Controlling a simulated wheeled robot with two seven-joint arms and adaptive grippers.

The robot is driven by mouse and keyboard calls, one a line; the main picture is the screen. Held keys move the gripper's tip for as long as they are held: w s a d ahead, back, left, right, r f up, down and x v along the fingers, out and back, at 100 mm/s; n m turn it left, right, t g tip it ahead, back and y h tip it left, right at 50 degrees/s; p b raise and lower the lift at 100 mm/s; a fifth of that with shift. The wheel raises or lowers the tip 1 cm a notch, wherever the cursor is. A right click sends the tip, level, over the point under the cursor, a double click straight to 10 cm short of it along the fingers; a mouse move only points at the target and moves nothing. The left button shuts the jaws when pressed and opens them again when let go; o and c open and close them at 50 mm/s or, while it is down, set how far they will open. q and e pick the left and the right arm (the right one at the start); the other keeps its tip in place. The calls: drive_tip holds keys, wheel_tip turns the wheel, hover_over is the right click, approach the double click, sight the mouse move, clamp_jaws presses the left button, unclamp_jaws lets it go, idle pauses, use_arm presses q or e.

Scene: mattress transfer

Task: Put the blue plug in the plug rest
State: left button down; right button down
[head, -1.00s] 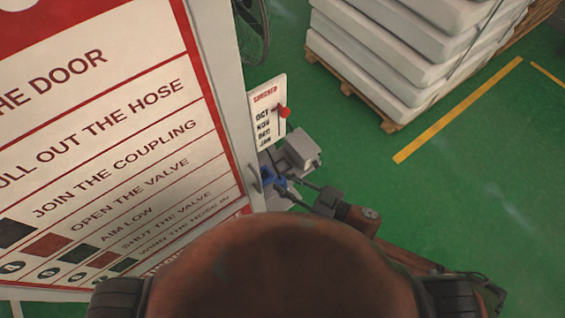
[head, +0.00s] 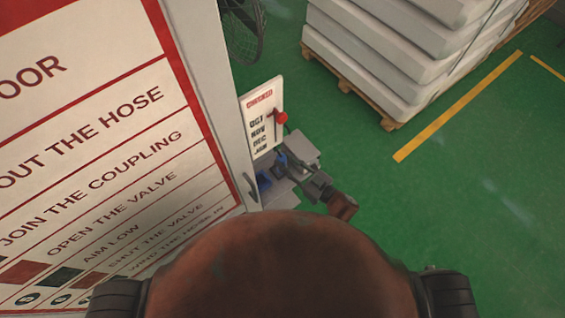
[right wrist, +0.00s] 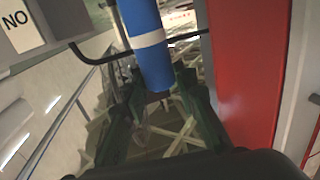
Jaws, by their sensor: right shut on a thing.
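The blue plug (right wrist: 152,62) shows large in the right wrist view as a blue cylinder with a white band, its lower end between the fingers. My right gripper (right wrist: 158,98) is shut on it. In the head view the right gripper (head: 300,172) is beside a grey box-like fixture (head: 304,150), and the blue plug (head: 281,160) shows small at its fingers. A second blue patch (head: 264,183) sits lower left, close to the white panel. I cannot tell for certain which part is the plug rest. My left gripper is not in view.
A white and red instruction board (head: 100,150) fills the left. A calendar card (head: 262,118) with a red knob (head: 282,117) stands behind the gripper. Stacked mattresses (head: 385,45) rest on a pallet at the back.

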drive_tip(key=w+f, duration=0.1)
drive_tip(key=w+a+f, duration=0.1)
drive_tip(key=f, duration=0.1)
drive_tip(key=shift+w+f+b, duration=0.1)
drive_tip(key=shift+w+b, duration=0.2)
drive_tip(key=shift+w, duration=0.05)
drive_tip(key=shift+w+f, duration=0.1)
drive_tip(key=shift+f, duration=1.55)
drive_tip(key=shift+b, duration=0.3)
drive_tip(key=shift+f, duration=0.2)
drive_tip(key=c, duration=1.8)
unclamp_jaws()
drive_tip(key=shift+c, duration=0.2)
